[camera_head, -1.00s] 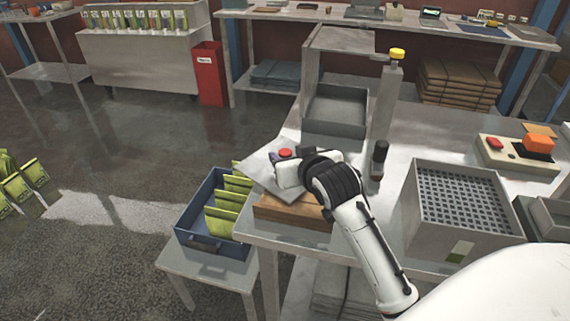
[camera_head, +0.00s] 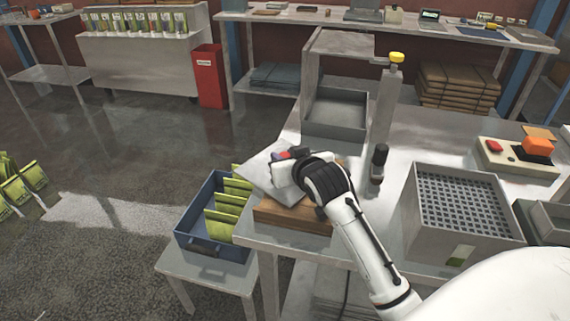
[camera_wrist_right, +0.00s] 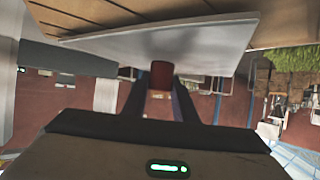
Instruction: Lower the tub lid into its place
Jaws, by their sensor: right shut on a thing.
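The tub lid is a flat light-grey plate (camera_head: 264,174) with a red knob. My right gripper (camera_head: 285,158) is shut on the knob. In the right wrist view the red knob (camera_wrist_right: 162,75) sits between the dark fingers (camera_wrist_right: 163,93), with the pale lid (camera_wrist_right: 200,42) beyond it. The lid is over the wooden block (camera_head: 292,215) at the table's left front corner; I cannot tell whether they touch. An open grey bin (camera_head: 335,128) stands behind, and a grey box with a grid top (camera_head: 462,240) stands to the right. My left gripper is out of view.
A blue crate (camera_head: 203,245) of green packets stands on a low stool left of the table. A dark-capped bottle (camera_head: 378,163) is close right of my gripper. A post with a yellow cap (camera_head: 397,57) rises behind. A control box (camera_head: 515,158) sits at the right.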

